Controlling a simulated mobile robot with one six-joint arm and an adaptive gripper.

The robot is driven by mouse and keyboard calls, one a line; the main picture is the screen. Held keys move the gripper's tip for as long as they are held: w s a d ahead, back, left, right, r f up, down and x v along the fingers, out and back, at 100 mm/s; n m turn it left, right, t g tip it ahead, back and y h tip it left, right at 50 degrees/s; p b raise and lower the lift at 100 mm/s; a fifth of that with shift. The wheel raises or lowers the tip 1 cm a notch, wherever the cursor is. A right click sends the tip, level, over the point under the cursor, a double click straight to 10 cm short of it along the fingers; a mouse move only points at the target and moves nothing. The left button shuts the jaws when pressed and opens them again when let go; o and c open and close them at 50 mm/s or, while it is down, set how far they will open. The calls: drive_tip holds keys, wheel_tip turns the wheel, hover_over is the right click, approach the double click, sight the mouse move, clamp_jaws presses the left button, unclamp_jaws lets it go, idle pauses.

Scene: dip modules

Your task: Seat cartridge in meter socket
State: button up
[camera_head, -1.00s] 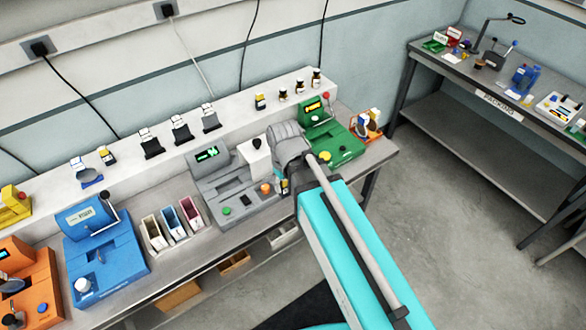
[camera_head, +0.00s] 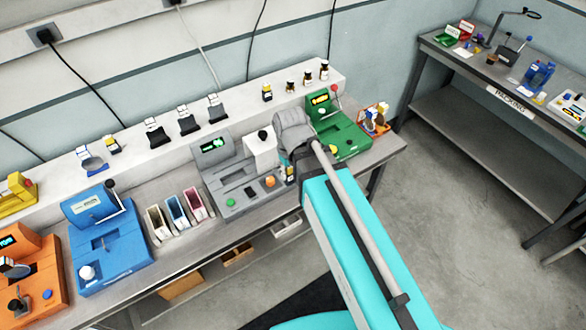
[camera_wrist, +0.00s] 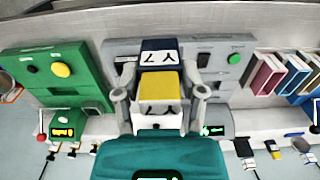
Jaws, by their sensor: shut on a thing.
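My gripper (camera_wrist: 159,96) is shut on a cartridge (camera_wrist: 160,86) with a yellow face, a dark blue end and a white label. In the wrist view the cartridge lies between the two grey fingers, in front of the grey meter (camera_wrist: 212,47). In the head view my gripper (camera_head: 291,160) is at the right end of the grey meter (camera_head: 215,174), which has a green-lit display, a green button and an orange knob. The cartridge is mostly hidden there by my arm. I cannot tell which socket lies under it, or whether it touches the meter.
The green device (camera_head: 345,146) stands close to the right of my gripper. A white block (camera_head: 262,152) with a black knob stands just left. Coloured bins (camera_head: 175,212) and a blue device (camera_head: 105,245) are further left. Small bottles (camera_head: 307,78) stand on the back ledge.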

drive_tip(key=w+f+b, duration=0.2)
drive_tip(key=w, duration=0.2)
drive_tip(key=w+f+b, duration=0.3)
drive_tip(key=w, duration=0.1)
drive_tip(key=w+f+b, duration=0.3)
drive_tip(key=w, duration=0.1)
drive_tip(key=shift+w+f+b, duration=0.4)
drive_tip(key=shift+w+f, duration=0.1)
drive_tip(key=shift+w+f+b, duration=0.35)
drive_tip(key=shift+f+b, duration=0.1)
drive_tip(key=shift+w+f+b, duration=0.15)
drive_tip(key=shift+f+b, duration=0.15)
drive_tip(key=shift+b, duration=0.05)
drive_tip(key=shift+f+b, duration=1.2)
drive_tip(key=shift+f, duration=0.05)
drive_tip(key=shift+d+f, duration=0.1)
drive_tip(key=shift+f, duration=0.05)
drive_tip(key=o, duration=1.2)
drive_tip(key=shift+c, duration=0.2)
